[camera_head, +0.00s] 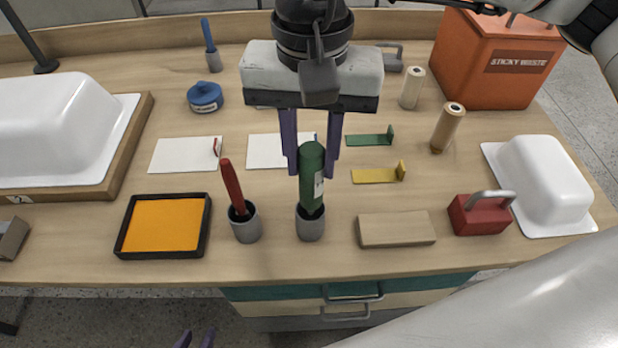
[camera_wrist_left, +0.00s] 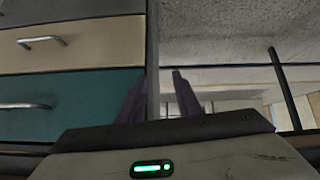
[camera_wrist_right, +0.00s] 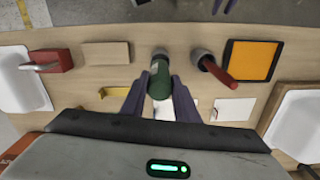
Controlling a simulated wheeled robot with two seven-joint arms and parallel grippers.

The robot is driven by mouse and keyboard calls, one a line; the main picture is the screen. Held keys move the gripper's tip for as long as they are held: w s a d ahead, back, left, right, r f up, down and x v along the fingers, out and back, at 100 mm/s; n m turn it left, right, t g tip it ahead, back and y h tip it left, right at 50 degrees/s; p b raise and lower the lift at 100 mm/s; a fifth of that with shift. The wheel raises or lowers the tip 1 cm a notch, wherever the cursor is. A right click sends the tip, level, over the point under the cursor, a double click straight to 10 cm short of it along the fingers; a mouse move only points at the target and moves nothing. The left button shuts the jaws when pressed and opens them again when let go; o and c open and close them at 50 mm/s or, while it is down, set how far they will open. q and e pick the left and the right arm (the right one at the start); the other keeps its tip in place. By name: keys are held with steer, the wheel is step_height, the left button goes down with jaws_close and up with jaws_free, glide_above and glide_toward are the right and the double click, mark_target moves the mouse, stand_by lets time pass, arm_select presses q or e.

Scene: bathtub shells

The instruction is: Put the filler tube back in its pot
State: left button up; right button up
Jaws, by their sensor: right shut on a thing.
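The filler tube, green with a pale label (camera_head: 312,185), stands upright between the fingers of my right gripper (camera_head: 311,160), which is shut on it. Its dark lower end is at the mouth of a grey pot (camera_head: 310,226) and appears to reach inside; how deep is hidden. In the right wrist view the tube (camera_wrist_right: 158,82) is between the fingers, with the pot (camera_wrist_right: 160,54) just beyond its end. My left gripper (camera_head: 195,340) is low, in front of the table edge. In the left wrist view its fingers (camera_wrist_left: 160,100) are apart with nothing between them.
Left of the pot, a red-handled tool (camera_head: 232,186) leans in another grey pot (camera_head: 246,228). An orange pad in a black tray (camera_head: 118,247) lies further left. A beige block (camera_head: 396,230) and a red handled block (camera_head: 478,216) are right. White tub shells stand at both sides.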

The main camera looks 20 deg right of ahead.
mark_target(311, 179)
steer(key=shift+f, duration=2.6)
steer(key=o, duration=1.1)
steer(key=shift+r, duration=0.1)
steer(key=shift+c, duration=0.2)
step_height(311, 179, up, 12)
steer(key=shift+r, duration=0.15)
